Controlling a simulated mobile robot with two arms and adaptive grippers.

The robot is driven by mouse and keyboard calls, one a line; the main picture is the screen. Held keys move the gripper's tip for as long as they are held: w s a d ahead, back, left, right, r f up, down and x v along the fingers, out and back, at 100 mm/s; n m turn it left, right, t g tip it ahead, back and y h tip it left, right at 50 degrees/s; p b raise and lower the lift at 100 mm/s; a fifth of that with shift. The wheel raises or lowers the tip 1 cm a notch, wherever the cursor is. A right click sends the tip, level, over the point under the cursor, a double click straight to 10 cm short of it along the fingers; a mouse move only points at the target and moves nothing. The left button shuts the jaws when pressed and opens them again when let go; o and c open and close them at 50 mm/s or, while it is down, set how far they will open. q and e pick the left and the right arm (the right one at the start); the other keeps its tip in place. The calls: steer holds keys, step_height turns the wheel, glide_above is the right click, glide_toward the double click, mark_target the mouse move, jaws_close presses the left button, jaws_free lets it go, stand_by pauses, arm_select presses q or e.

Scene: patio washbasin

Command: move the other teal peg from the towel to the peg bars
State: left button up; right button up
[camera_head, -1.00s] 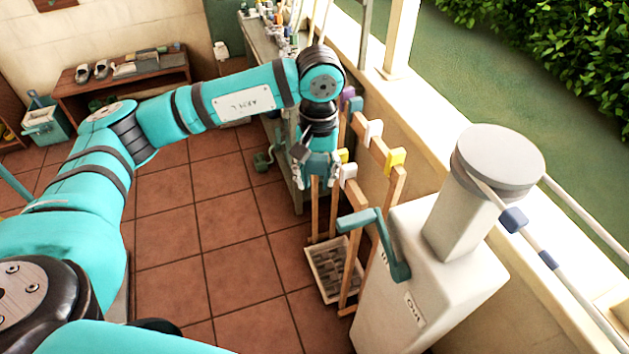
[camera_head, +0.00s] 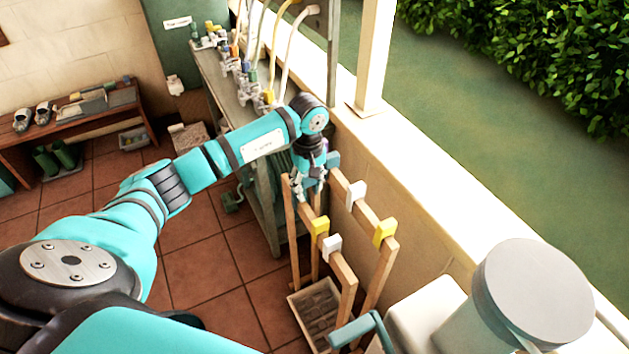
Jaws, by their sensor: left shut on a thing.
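My left gripper (camera_head: 307,187) points down at the far end of the nearer wooden peg bar (camera_head: 342,268). It is shut on a small teal thing, the teal peg as far as I can tell, mostly hidden by the fingers. I cannot tell whether the peg touches the bar. A yellow peg (camera_head: 320,227) and a white peg (camera_head: 332,245) sit on this bar. The farther bar (camera_head: 369,212) carries a blue-teal peg (camera_head: 333,160), a white peg (camera_head: 355,192) and a yellow peg (camera_head: 385,230). I cannot make out the towel. My right gripper is not in view.
A basket (camera_head: 318,312) stands on the tiles between the bars' posts. A pale machine with a round grey top (camera_head: 533,290) and a teal handle (camera_head: 357,330) stands close in front. The wall ledge (camera_head: 430,190) runs along the right. A long bench with taps (camera_head: 228,85) lies behind.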

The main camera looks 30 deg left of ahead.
mark_target(310, 213)
arm_select(q)
steer(key=shift+s+d+f+b, duration=0.1)
steer(key=shift+f+b, duration=0.1)
steer(key=shift+f, duration=0.2)
steer(key=shift+s+d+f+b, duration=0.1)
steer(key=shift+f+b, duration=0.05)
steer(key=shift+f, duration=0.2)
steer(key=shift+w+f+b, duration=0.1)
steer(key=shift+f+b, duration=0.25)
steer(key=shift+f, duration=0.45)
steer(key=shift+a+f+b, duration=0.1)
steer(key=shift+f+b, duration=0.65)
steer(key=shift+f, duration=0.7)
steer(key=shift+f+b, duration=0.9)
steer(key=shift+f, duration=0.7)
steer(key=shift+f+b, duration=0.8)
steer(key=shift+f, duration=0.2)
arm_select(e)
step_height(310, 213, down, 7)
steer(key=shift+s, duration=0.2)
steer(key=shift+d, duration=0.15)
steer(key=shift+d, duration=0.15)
